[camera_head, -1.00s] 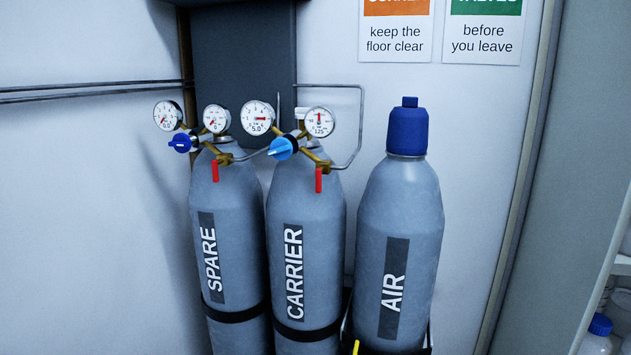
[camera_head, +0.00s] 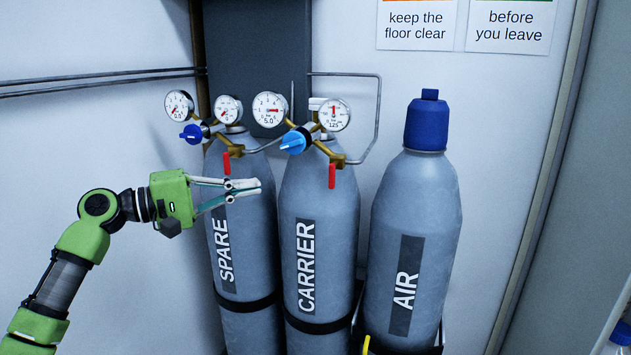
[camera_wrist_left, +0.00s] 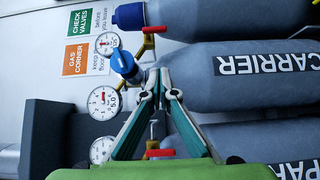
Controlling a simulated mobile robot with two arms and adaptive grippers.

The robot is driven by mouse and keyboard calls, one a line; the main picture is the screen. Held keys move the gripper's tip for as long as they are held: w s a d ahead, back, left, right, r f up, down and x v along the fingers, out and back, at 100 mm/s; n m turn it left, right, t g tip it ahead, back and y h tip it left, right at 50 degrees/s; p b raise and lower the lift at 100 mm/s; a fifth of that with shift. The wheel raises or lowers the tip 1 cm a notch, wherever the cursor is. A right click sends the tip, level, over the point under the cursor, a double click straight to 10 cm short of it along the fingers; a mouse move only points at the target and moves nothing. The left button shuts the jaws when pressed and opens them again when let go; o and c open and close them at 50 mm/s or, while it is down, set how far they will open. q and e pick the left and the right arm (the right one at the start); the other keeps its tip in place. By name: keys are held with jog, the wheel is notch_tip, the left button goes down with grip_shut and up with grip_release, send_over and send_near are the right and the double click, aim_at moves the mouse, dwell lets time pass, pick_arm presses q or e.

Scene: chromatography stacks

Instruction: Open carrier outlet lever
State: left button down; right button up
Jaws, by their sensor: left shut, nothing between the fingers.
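The carrier outlet lever (camera_head: 332,176) is red and hangs straight down below the brass outlet on the right of the carrier regulator. In the left wrist view the red carrier lever (camera_wrist_left: 155,29) shows at the upper middle, beyond the fingertips. The carrier cylinder (camera_head: 318,205) is grey, with a blue regulator knob (camera_head: 294,142) and two gauges. My left gripper (camera_head: 258,186) is shut and empty. It is in front of the spare cylinder, left of and slightly below the carrier lever, apart from it. My right gripper is not in view.
The spare cylinder (camera_head: 240,235) has its own red lever (camera_head: 227,162), just above my left gripper. The air cylinder (camera_head: 415,210), with a blue cap, stands at the right. Metal pipes run along the back wall. Open space lies in front of the cylinders.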

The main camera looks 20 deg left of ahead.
pick_arm(q)
jog(key=p, duration=0.6)
send_near(332, 176)
jog(key=w+d+f, duration=0.1)
jog(key=w+d, duration=0.2)
jog(key=w, duration=0.3)
jog(key=shift+s+d+f, duration=0.1)
jog(key=shift+d+f, duration=0.1)
jog(key=shift+d+f+n+b, duration=0.1)
jog(key=shift+f+n+b, duration=0.05)
jog(key=shift+n+b, duration=0.2)
jog(key=shift+f+t+h+b, duration=0.1)
jog(key=shift+t+h+b, duration=0.2)
jog(key=shift+b, duration=0.1)
